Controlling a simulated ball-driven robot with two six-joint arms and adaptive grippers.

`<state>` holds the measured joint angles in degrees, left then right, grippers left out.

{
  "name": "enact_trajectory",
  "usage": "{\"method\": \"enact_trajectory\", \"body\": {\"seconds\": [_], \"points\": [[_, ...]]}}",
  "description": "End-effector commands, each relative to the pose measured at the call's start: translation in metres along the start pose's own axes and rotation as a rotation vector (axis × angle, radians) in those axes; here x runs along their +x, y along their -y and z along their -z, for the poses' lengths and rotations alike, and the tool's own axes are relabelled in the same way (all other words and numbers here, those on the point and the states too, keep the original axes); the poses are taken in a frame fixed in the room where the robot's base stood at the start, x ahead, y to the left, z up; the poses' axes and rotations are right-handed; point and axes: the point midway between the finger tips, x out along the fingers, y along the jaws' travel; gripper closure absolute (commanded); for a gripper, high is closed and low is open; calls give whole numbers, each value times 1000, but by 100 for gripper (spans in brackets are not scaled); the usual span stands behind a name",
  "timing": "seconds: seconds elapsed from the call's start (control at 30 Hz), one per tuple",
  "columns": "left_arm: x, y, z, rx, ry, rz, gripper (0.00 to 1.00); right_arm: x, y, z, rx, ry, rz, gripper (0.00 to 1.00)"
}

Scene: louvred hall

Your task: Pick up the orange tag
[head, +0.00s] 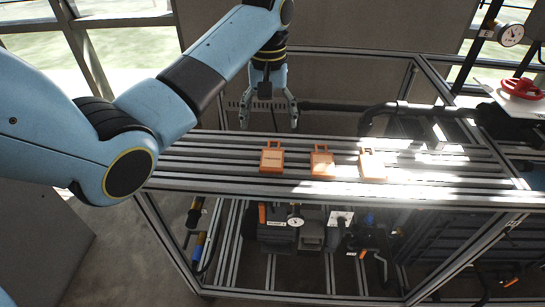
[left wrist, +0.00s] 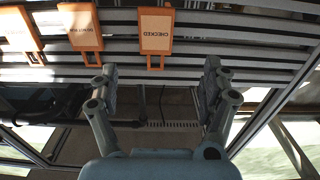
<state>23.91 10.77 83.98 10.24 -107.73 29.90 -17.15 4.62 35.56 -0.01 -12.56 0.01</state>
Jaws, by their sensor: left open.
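Three orange tags with loop handles lie in a row on the slatted metal bench: a left tag (head: 271,159), a middle tag (head: 322,163) and a right tag (head: 372,166). In the left wrist view one tag reads "CHECKED" (left wrist: 155,36). Beside it is a tag with less legible print (left wrist: 84,28), and a third (left wrist: 20,32) is cut by the edge. My left gripper (head: 269,122) is open and empty, behind and above the left tag, with its fingers pointing down. In the left wrist view the gripper (left wrist: 158,80) is just short of the "CHECKED" tag. My right gripper is not in view.
The bench (head: 440,190) has strong sun glare on its right part. A dark pipe (head: 345,107) runs behind it. A gauge (head: 510,34) and a red handwheel (head: 521,88) are at the upper right. Equipment sits on the shelf below.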

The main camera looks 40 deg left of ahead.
Motion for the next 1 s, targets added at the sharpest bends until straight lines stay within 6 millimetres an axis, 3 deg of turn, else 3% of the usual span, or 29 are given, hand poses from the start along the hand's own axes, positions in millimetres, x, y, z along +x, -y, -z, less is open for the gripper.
{"method": "enact_trajectory", "body": {"seconds": [0.23,0.47,0.7,1.0], "points": [[38,-1,1,-8,8,2,19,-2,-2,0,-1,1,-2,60],[58,-3,1,-6,7,1,19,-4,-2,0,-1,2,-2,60],[94,-8,2,-6,6,2,19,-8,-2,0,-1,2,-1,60],[104,-7,2,-5,4,1,19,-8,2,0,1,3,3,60]]}}
